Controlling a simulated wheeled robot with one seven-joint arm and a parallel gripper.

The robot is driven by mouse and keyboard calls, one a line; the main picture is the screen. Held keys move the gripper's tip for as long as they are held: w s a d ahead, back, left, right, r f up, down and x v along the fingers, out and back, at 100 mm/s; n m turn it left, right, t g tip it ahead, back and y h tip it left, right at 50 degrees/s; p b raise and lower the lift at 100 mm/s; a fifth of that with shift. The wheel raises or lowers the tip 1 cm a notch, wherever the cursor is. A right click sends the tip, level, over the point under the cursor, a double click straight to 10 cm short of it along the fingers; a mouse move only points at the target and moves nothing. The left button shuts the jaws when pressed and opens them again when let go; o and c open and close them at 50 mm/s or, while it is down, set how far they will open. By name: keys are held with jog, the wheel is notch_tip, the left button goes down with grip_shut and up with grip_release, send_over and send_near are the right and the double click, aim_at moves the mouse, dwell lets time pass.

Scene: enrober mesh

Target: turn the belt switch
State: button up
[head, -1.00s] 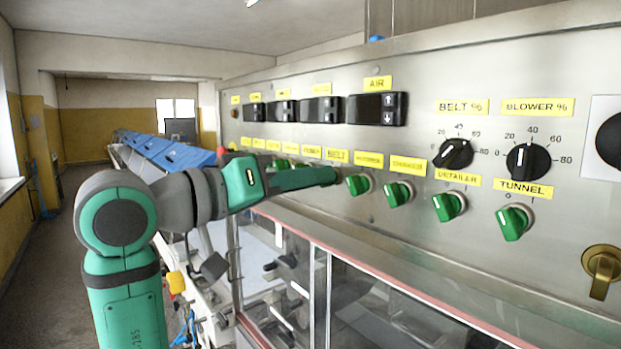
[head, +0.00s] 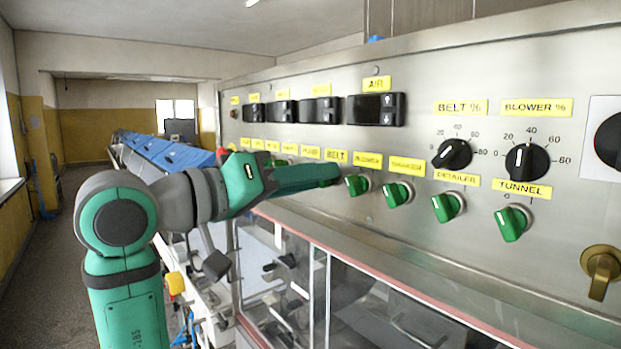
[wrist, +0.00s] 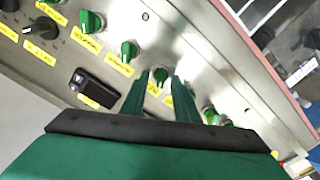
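The yellow BELT label (head: 337,156) is on the steel panel in the head view. The green switch under it is hidden there behind my gripper's fingers (head: 328,175). In the wrist view, a green switch (wrist: 160,74) shows between my two fingertips (wrist: 163,78), with a yellow label close by. A narrow gap seems to show on each side of it, so my gripper looks open around the switch. Whether a finger touches it, I cannot tell.
A green switch (head: 358,185) is close to the right of my fingertips, with several more along the row. Black BELT % (head: 453,154) and BLOWER % (head: 527,161) dials, black displays (head: 377,109) and a brass handle (head: 601,268) are on the panel. Clear guards are below.

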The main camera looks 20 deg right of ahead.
jog(key=v, duration=1.1)
